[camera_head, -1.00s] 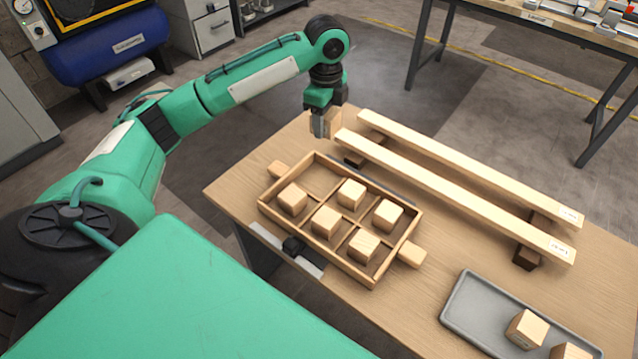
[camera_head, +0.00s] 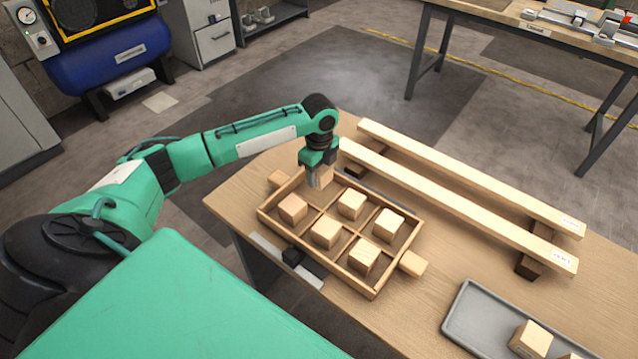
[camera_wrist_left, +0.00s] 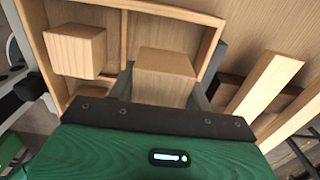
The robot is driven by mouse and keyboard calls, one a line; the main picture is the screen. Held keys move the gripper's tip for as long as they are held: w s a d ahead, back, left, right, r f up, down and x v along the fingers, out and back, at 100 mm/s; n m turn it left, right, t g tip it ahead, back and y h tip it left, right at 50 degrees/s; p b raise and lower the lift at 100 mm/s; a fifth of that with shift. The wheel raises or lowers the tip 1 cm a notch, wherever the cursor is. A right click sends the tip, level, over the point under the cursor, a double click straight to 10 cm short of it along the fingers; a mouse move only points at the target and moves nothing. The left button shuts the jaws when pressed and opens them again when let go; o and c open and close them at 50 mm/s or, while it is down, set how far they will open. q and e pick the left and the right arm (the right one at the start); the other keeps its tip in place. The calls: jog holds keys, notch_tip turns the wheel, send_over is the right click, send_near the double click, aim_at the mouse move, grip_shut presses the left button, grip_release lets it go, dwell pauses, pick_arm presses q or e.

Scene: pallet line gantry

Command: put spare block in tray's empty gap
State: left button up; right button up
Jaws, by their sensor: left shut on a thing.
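My left gripper (camera_head: 318,182) is shut on a wooden block (camera_head: 322,176) at the back left compartment of the wooden tray (camera_head: 333,269). In the left wrist view, the held block (camera_wrist_left: 166,64) sits between the fingers. How far it stands above the compartment floor I cannot tell. The other compartments hold several wooden blocks, one of them the front left block (camera_head: 292,208), which also shows in the left wrist view (camera_wrist_left: 76,50). My right gripper is not in view.
Two long wooden rails (camera_head: 460,203) on dark supports lie behind the tray. A grey tray (camera_head: 470,318) with wooden blocks stands at the front right of the table (camera_head: 425,300). The tray has handles at both ends (camera_head: 413,264).

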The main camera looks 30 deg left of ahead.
aim_at(319, 191)
pick_arm(q)
jog(key=shift+f, duration=2.35)
jog(key=o, duration=0.7)
jog(key=shift+f, duration=0.15)
notch_tip(319, 191, up, 12)
jog(key=shift+r, duration=0.2)
